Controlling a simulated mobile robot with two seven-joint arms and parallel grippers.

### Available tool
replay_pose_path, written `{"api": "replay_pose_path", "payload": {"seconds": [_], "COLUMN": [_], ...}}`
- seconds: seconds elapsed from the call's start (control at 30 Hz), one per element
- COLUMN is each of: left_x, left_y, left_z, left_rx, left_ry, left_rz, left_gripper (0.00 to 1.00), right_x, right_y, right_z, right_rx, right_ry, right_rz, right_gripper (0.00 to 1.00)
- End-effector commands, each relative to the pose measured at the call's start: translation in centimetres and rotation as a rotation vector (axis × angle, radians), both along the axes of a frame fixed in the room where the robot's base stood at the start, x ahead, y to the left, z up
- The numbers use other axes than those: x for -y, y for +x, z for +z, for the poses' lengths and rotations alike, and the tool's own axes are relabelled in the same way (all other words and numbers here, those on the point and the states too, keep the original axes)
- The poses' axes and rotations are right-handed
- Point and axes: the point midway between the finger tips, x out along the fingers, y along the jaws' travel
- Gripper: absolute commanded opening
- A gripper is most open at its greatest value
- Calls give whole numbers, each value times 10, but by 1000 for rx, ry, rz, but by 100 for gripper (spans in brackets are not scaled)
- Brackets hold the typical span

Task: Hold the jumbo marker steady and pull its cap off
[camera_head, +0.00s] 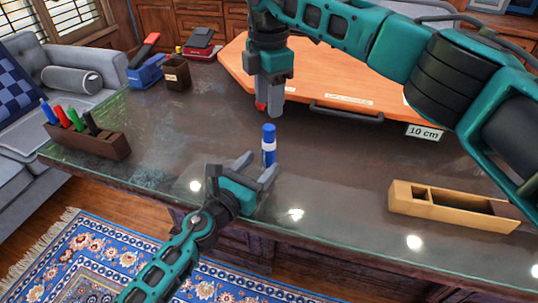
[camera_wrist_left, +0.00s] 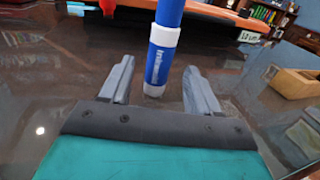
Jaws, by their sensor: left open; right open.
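The jumbo marker (camera_head: 269,146) stands upright on the dark glass-topped table, blue with a white band below its blue cap. It also shows in the left wrist view (camera_wrist_left: 160,62), just beyond and between the open fingers, its top cut off by the frame. My left gripper (camera_head: 258,166) is open and low over the table, its fingers pointing at the marker's lower part; its fingers also show in the left wrist view (camera_wrist_left: 158,85). My right gripper (camera_head: 268,108) hangs above and behind the marker, pointing down, with nothing visible in it.
A wooden tray (camera_head: 398,203) with compartments lies at the right. A dark holder (camera_head: 88,146) with several colored markers is at the left. The table around the marker is clear.

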Motion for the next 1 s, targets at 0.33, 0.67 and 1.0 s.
{"api": "replay_pose_path", "payload": {"seconds": [0.33,0.67,1.0], "left_x": [22,24,24], "left_y": [37,41,41], "left_z": [0,0,0], "left_rx": [0,-1,-1], "left_ry": [-1,-1,-1], "left_rz": [2,2,2], "left_gripper": [62,62,36], "right_x": [0,0,0], "right_y": [0,0,0], "right_z": [0,0,0], "right_rx": [0,0,0], "right_ry": [1,1,1], "right_rz": [1,1,1], "right_gripper": [48,48,48]}}
